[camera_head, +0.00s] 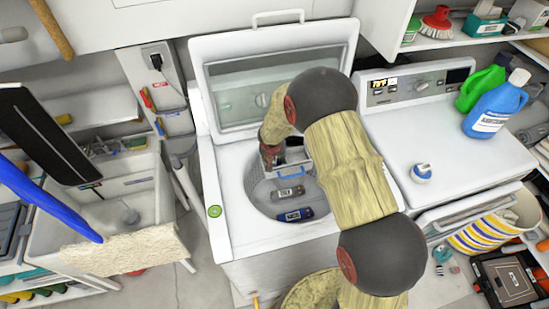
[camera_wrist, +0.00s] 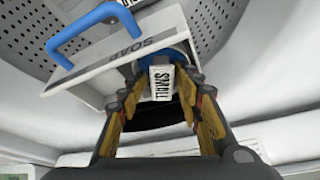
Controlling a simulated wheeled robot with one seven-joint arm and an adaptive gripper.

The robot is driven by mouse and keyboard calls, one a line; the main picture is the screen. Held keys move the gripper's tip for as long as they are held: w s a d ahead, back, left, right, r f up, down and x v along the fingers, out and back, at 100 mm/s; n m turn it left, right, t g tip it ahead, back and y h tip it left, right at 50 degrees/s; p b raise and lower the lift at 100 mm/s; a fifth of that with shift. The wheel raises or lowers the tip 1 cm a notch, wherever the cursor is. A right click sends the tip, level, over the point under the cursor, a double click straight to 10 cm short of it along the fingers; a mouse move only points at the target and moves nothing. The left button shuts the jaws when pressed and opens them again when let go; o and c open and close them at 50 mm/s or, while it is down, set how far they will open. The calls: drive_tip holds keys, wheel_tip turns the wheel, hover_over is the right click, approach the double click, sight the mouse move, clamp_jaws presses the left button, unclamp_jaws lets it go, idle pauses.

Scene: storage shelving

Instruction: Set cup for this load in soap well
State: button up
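The white soap well (camera_wrist: 120,62), marked SOAP, has a blue handle and stands tilted in the wrist view. The fingers appear closed on the cup, which is at the right side of the soap well. Whether the cup's base touches the well is hidden. In the head view my gripper (camera_head: 270,155) is partly hidden by my arm.
The washer's lid (camera_head: 270,85) stands open. A grey container (camera_head: 288,193) and a navy container (camera_head: 296,214) are in the washer opening. Another blue-and-white cup (camera_head: 422,173) and a blue detergent bottle (camera_head: 494,108) stand on the right machine. A sink (camera_head: 70,235) is at left.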

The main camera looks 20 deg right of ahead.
drive_tip(key=shift+r, duration=0.15)
drive_tip(key=s+d+r+p, duration=0.1)
drive_tip(key=s+r, duration=0.4)
drive_tip(key=r, duration=0.5)
drive_tip(key=s+r+n, duration=0.1)
drive_tip(key=s+r, duration=0.5)
drive_tip(key=r, duration=0.5)
drive_tip(key=s+d+r+p, duration=0.1)
drive_tip(key=s+r, duration=0.4)
drive_tip(key=r, duration=0.5)
drive_tip(key=s+a+r+n, duration=0.1)
drive_tip(key=s+r, duration=0.3)
drive_tip(key=s, duration=0.6)
drive_tip(key=s+a+r+n+t+y, duration=0.1)
drive_tip(key=s+r, duration=0.3)
drive_tip(key=s, duration=0.6)
drive_tip(key=shift+s+r+n+t+y, duration=0.2)
drive_tip(key=shift+s+n+t+y, duration=0.1)
drive_tip(key=shift+n, duration=0.4)
